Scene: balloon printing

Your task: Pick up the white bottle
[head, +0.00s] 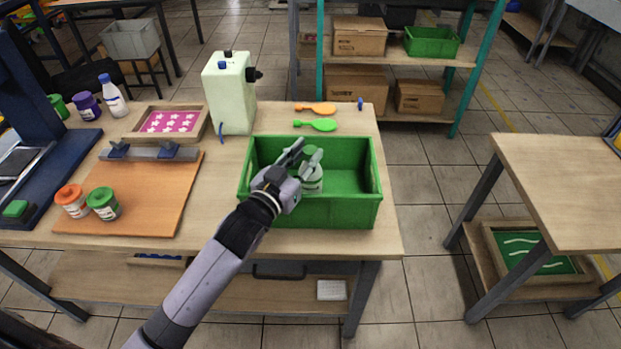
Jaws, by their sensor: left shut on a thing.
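A white bottle (113,99) with a blue-purple cap stands upright at the back left of the table, next to a purple jar. My left gripper (307,162) is far to the right of it, in the green crate (310,214). It is shut on a whitish jar (312,182) whose lid looks green. The fingers and the hand partly cover this jar. I cannot tell whether the jar touches the crate floor. My right gripper is not in view.
A purple jar (87,106) and a green jar (58,106) stand left of the bottle. A framed pink screen (168,123) lies to its right. A pale green container (230,92) stands behind the crate. Two jars (72,201) (104,204) stand on the orange board (150,190).

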